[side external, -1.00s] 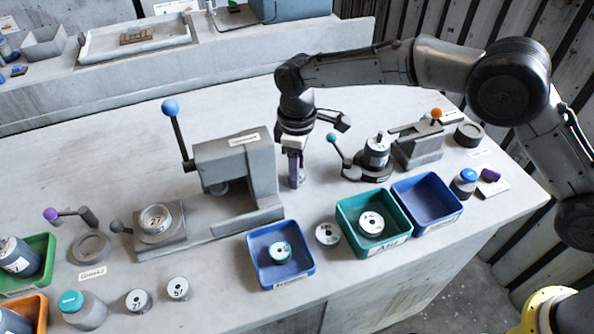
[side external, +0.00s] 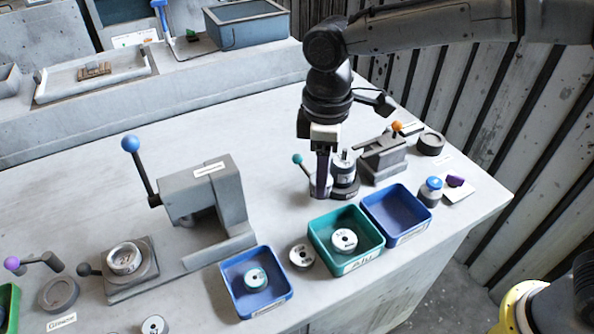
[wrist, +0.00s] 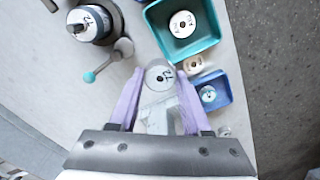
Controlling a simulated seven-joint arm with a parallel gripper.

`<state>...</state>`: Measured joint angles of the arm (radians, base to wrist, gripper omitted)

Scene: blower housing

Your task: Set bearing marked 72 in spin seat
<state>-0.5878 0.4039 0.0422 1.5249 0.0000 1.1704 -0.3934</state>
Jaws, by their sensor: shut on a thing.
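My gripper (side external: 322,178) points down, its purple fingers beside the teal-knobbed lever fixture. In the wrist view my gripper (wrist: 160,80) is shut on a pale, round bearing (wrist: 160,75). Its dark mark is only partly legible, and the fingers hide much of it in the side view. The teal-knobbed lever fixture (side external: 345,182) carries an upright cylinder with a pin on top; it also shows at the upper left of the wrist view (wrist: 92,25). I cannot read a label naming the spin seat.
A blue-knobbed press (side external: 215,190) stands left. A blue bin (side external: 228,280) and a teal bin (side external: 320,243) each hold a disc, with a loose disc (side external: 302,256) between them. Another blue bin (side external: 400,212) is empty. The table behind the press is clear.

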